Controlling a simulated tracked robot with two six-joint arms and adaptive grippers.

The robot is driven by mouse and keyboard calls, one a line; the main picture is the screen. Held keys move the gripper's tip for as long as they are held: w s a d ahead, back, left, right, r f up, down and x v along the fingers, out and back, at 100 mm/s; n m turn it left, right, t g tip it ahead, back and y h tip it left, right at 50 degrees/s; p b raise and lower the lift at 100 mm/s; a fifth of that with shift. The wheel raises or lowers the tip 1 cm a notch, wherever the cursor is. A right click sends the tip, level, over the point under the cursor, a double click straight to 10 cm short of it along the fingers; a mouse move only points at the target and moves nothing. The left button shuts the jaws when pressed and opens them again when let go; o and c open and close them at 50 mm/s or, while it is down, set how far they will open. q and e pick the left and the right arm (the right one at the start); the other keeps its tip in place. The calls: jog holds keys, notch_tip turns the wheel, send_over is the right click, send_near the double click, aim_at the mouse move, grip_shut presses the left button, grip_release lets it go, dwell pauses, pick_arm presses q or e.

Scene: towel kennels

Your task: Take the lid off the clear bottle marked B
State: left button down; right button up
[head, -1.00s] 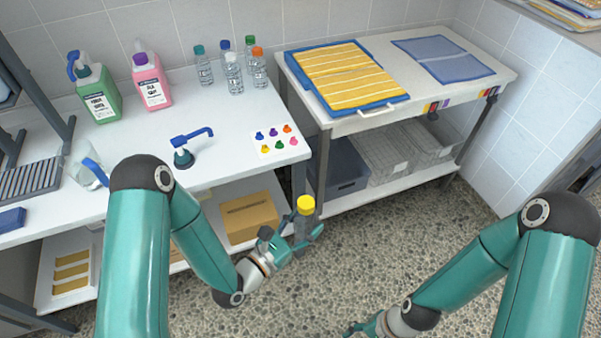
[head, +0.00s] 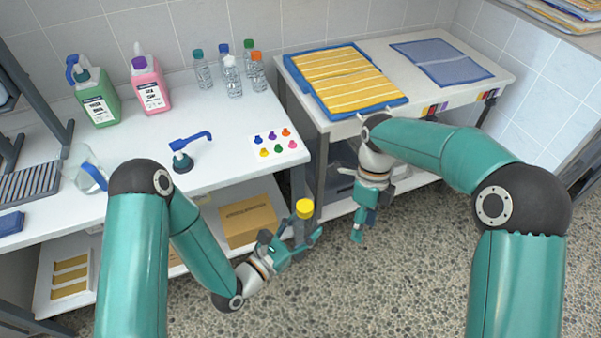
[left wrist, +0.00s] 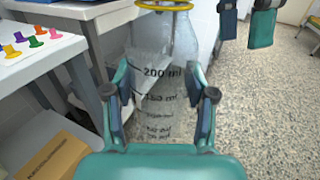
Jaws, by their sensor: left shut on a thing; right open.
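A clear bottle (head: 300,231) with a yellow lid (head: 304,208) stands upright in my left gripper (head: 298,246), off the table and over the floor. In the left wrist view the bottle (left wrist: 160,85) shows black volume marks such as 200 ml between my two fingers (left wrist: 160,112). The yellow lid's lower rim (left wrist: 165,6) shows at the top edge there. No letter B is readable. My right gripper (head: 362,226) is open and empty, pointing down to the right of the bottle and apart from it. Its fingers also show in the left wrist view (left wrist: 246,22).
Several capped clear bottles (head: 203,74) stand at the back of the white table (head: 225,125). A cardboard box (head: 249,220) is on the lower shelf. A yellow towel (head: 345,80) lies on the right table.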

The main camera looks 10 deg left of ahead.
aim_at(300, 202)
jog(key=a+r+n+t, duration=0.1)
jog(key=a+r, duration=0.3)
jog(key=a+r+t, duration=0.1)
jog(key=a+r, duration=0.4)
jog(key=a+r+n+t, duration=0.1)
jog(key=a+r, duration=0.4)
jog(key=shift+w+r+n+t, duration=0.15)
jog(key=shift+w+n+t, duration=0.15)
jog(key=shift+w+t, duration=0.1)
jog(key=shift+s+a, duration=0.15)
jog(key=shift+a, duration=0.1)
jog(key=shift+f, duration=3.95)
